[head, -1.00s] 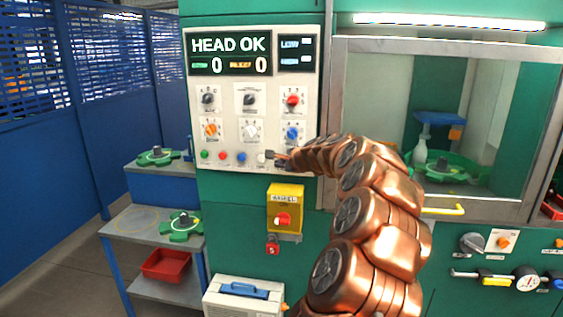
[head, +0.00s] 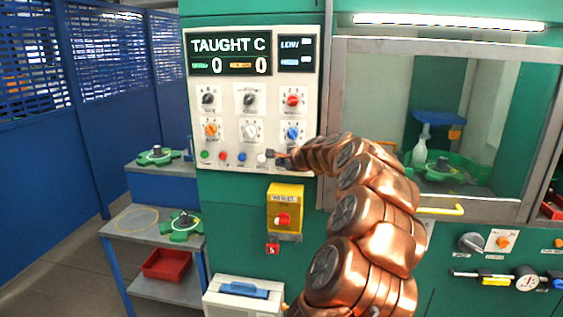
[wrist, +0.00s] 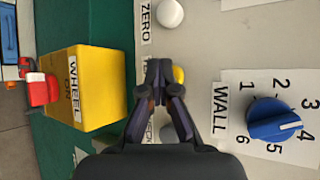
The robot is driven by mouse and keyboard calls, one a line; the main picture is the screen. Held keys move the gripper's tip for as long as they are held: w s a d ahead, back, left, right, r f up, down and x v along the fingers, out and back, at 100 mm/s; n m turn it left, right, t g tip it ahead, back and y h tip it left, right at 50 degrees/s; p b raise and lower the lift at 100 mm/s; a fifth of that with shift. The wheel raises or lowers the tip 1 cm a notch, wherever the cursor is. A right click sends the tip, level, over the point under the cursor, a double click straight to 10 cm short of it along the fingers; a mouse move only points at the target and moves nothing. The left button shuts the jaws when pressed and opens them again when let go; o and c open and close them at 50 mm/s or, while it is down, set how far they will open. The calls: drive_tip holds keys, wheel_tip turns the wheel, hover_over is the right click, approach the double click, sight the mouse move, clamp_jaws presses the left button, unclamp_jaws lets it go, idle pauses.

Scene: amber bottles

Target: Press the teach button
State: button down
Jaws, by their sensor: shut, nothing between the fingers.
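In the wrist view, a yellow button (wrist: 179,75) on the pale control panel shows just beside my gripper's tips; its label is mostly hidden behind the fingers, so I cannot read it. My gripper (wrist: 158,66) is shut and empty, its tips at or very near that button; whether they touch cannot be told. In the head view my gripper (head: 271,154) is at the right end of the panel's bottom button row. The panel display (head: 228,45) reads "TAUGHT C" above two zeros.
A white button (wrist: 170,13) labelled ZERO and a blue WALL knob (wrist: 275,121) flank the fingers. A yellow WHEEL box (head: 285,203) with a red knob juts out below the panel. A glazed machine window (head: 470,130) is on the right.

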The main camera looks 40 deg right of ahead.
drive_tip(key=shift+s+a, duration=0.5)
drive_tip(key=shift+a, duration=0.2)
idle(0.3)
drive_tip(key=s+a, duration=0.1)
drive_tip(key=a, duration=0.1)
drive_tip(key=s+a, duration=0.2)
drive_tip(key=shift+a, duration=0.1)
idle(0.3)
drive_tip(key=shift+w, duration=0.1)
idle(0.7)
